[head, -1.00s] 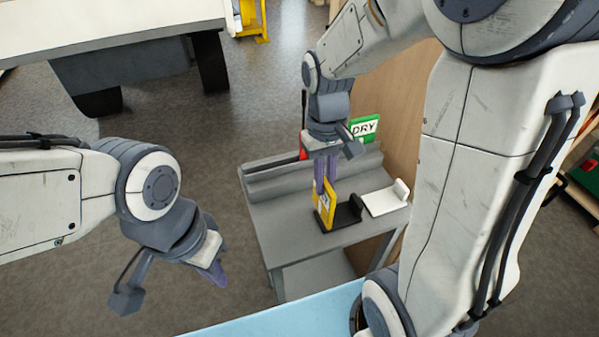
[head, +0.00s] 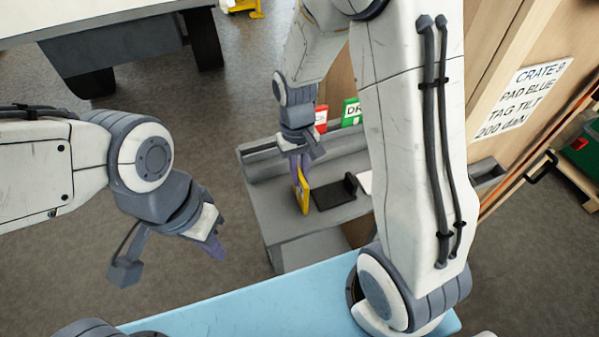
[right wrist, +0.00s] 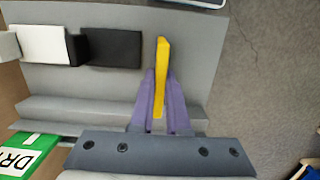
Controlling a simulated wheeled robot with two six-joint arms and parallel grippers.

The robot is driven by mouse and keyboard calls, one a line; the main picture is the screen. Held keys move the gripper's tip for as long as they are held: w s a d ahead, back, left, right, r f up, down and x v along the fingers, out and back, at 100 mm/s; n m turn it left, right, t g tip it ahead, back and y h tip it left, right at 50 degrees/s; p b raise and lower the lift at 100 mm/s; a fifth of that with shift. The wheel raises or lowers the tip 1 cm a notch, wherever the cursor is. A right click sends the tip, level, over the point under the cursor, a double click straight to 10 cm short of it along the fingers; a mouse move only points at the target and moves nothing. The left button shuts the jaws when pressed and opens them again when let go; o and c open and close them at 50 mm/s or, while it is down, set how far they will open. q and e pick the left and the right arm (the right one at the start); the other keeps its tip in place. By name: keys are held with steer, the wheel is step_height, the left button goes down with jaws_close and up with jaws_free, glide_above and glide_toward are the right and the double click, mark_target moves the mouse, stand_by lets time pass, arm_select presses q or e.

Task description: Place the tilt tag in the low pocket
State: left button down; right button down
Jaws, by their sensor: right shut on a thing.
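My right gripper (head: 299,170) is shut on a yellow tag (head: 302,195) and holds it upright, nearly edge-on, over the grey bench. In the right wrist view the yellow tag (right wrist: 160,75) stands between the purple fingers (right wrist: 160,95). Its lettering cannot be read. A black L-shaped holder (head: 336,192) lies just right of the tag; it also shows in the right wrist view (right wrist: 112,48). A white holder (head: 365,182) is beyond it, partly hidden by my arm. I cannot tell whether the tag touches the bench. My left gripper (head: 213,245) hangs away from the bench, its jaw gap unclear.
The grey bench (head: 280,225) has a raised ledge at the back with a red tag (head: 321,118) and a green DRY tag (head: 351,112). A sign (head: 523,95) on the wooden crate reads tag tilt. A light blue surface (head: 250,300) is in front.

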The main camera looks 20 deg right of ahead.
steer(key=shift+f, duration=0.25)
steer(key=c, duration=0.9)
jaws_free()
steer(key=shift+r, duration=0.1)
steer(key=shift+r, duration=0.1)
